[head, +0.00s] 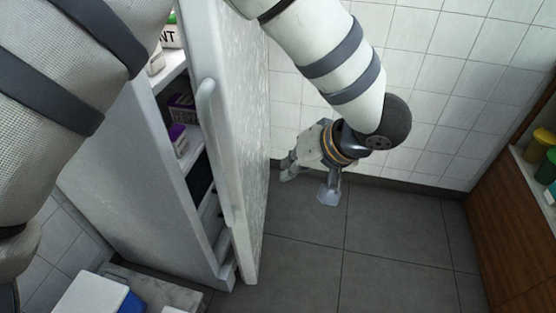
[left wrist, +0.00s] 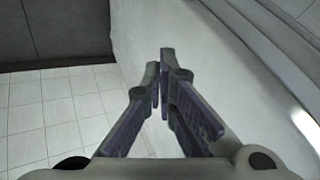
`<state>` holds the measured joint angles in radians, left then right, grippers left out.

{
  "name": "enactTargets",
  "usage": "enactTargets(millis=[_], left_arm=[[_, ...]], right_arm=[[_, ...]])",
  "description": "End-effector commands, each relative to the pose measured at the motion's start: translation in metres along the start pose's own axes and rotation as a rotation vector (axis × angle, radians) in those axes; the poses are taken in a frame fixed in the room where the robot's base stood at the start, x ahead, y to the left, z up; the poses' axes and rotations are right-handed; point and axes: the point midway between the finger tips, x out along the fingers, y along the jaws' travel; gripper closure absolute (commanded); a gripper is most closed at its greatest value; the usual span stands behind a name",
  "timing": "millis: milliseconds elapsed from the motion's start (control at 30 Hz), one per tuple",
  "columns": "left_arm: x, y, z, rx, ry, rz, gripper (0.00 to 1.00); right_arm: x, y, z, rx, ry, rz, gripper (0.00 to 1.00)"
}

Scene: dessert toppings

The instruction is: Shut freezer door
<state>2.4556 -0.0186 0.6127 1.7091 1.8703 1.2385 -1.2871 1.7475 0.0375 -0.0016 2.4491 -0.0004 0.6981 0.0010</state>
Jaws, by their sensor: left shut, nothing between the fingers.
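The freezer door (head: 252,130) is white and stands partly open, with a long pale handle (head: 208,140) along it. Behind the door's edge, the freezer (head: 150,190) shows its open inside, with shelves and small packages. My left gripper (head: 310,184) is shut and empty, low beside the door on its right. In the head view a small gap shows between it and the door; I cannot tell whether they touch. In the left wrist view its fingers (left wrist: 163,68) are close together, with a pale smooth surface beside them. My right gripper is out of view.
Purple boxes (head: 181,108) sit on the freezer shelf. Grey floor tiles (head: 390,235) are clear to the right of the door. A white tiled wall (head: 440,100) stands behind. A wooden cabinet (head: 510,220) is at the right, and a white and blue box (head: 92,297) is at the lower left.

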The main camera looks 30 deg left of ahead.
Motion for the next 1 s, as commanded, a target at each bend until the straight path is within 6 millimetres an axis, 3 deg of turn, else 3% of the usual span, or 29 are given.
enactTargets(millis=[300,433,600,1000], left_arm=[[0.073,0.001,0.002,0.002,-0.003,-0.003,1.00],[0.079,-0.021,-0.002,-0.003,0.004,0.000,1.00],[0.087,-0.034,-0.001,-0.003,0.004,0.001,1.00],[0.091,-0.036,-0.001,0.000,0.002,0.001,1.00]], right_arm=[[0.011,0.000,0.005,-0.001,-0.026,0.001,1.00],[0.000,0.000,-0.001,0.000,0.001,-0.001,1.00],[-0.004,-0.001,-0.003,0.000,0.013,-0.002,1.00],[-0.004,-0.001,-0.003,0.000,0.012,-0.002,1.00]])
